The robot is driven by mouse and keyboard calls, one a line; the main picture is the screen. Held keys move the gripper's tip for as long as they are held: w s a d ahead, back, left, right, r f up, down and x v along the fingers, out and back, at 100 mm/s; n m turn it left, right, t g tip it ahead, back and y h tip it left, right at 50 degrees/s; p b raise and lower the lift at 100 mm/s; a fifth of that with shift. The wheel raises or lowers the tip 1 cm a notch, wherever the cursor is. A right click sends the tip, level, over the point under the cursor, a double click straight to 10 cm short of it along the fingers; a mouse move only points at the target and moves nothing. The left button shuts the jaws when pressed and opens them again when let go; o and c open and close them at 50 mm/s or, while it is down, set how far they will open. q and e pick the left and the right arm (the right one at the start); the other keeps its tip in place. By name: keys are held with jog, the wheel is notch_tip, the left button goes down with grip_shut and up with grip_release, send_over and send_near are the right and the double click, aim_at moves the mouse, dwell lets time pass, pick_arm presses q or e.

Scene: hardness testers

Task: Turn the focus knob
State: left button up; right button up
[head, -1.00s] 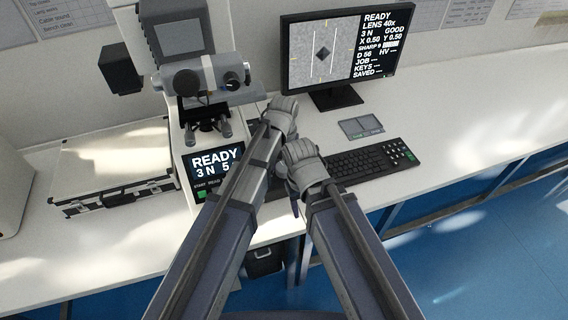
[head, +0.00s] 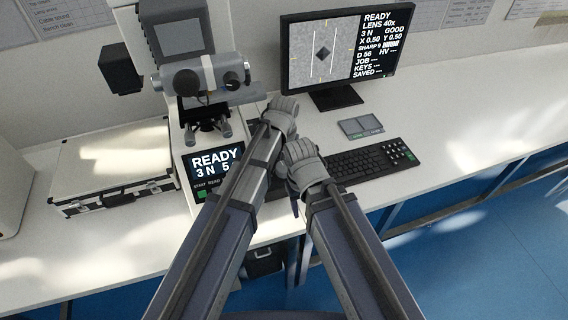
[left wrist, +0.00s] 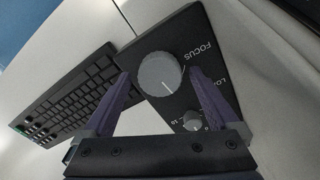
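The focus knob (left wrist: 160,74) is a large grey round knob on a dark control box (left wrist: 188,40) marked FOCUS in the left wrist view. My left gripper (left wrist: 159,78) is open, its two purple fingers on either side of the knob's near part. Small gaps seem to show; I cannot tell contact for certain. In the head view my left gripper (head: 282,115) hides the knob, and its fingers are not visible. My right gripper (head: 304,165) is just nearer and to the right; its fingers are mostly hidden.
A smaller knob (left wrist: 192,120) sits on the same box beside the right finger. A keyboard (head: 370,162) lies to the right, under a monitor (head: 345,45) showing a dark diamond mark. The hardness tester (head: 205,75) stands left, beside a case (head: 110,165). The right bench is clear.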

aim_at(284, 166)
pick_arm(q)
jog(key=shift+r, duration=0.15)
notch_tip(284, 166, up, 8)
jog(key=p, duration=0.8)
jog(key=shift+f, duration=0.2)
jog(key=shift+f, duration=0.1)
dwell(0.5)
notch_tip(284, 166, down, 8)
jog(key=b, duration=0.8)
jog(key=shift+f+b, duration=0.15)
jog(key=shift+b, duration=0.15)
jog(key=c, duration=1.4)
jog(key=shift+o, duration=0.2)
jog(key=shift+m, duration=1.3)
